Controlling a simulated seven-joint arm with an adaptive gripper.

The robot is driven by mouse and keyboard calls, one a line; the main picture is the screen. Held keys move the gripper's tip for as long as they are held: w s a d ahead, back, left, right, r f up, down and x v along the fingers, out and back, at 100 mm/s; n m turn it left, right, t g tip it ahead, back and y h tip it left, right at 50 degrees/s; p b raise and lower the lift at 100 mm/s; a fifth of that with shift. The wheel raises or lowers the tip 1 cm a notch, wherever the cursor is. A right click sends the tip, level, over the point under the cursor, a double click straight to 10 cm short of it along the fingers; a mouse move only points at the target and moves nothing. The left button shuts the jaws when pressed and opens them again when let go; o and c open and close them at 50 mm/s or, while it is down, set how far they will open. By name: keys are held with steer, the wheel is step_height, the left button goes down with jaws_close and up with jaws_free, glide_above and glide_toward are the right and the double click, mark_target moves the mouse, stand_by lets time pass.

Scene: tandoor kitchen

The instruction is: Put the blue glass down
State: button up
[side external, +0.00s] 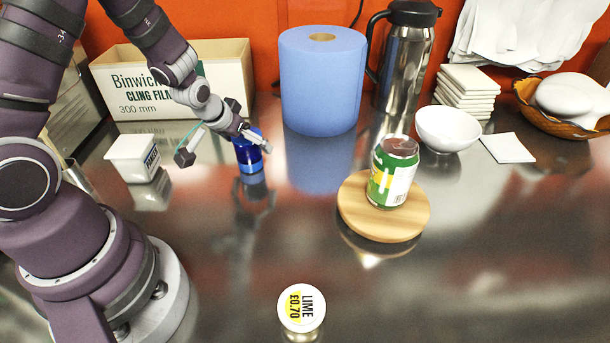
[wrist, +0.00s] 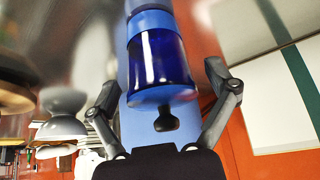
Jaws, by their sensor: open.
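The blue glass (side external: 247,152) is dark blue with a lighter blue band near its base. It stands upright on the steel counter in the side view, left of the blue paper roll. In the wrist view the glass (wrist: 160,62) shows large between and beyond the fingers. My gripper (side external: 228,152) is at the glass, with its fingers spread. In the wrist view the gripper (wrist: 165,95) is open, with a finger at each side and gaps between fingers and glass. Part of the glass is hidden behind a finger in the side view.
A white tub (side external: 133,158) stands left of the glass, and a cling film box (side external: 180,85) behind it. The blue roll (side external: 322,85) stands to the right. A can (side external: 392,172) stands on a round board (side external: 355,215). A lime tub (side external: 301,308) is in front. The front-centre counter is mostly clear.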

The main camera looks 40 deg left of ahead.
steer(key=shift+r, duration=0.2)
steer(key=s+d+r+m+h, duration=0.1)
steer(key=s+d+r+m, duration=0.1)
steer(key=s+d+r, duration=0.3)
steer(key=s+d+r+m+h, duration=0.1)
steer(key=s+d+r, duration=0.4)
steer(key=s+r, duration=0.3)
step_height(320, 180, up, 4)
steer(key=shift+s+f+m+g, duration=0.1)
steer(key=shift+s+m+g, duration=0.1)
steer(key=shift+m+g, duration=0.15)
stand_by(0.9)
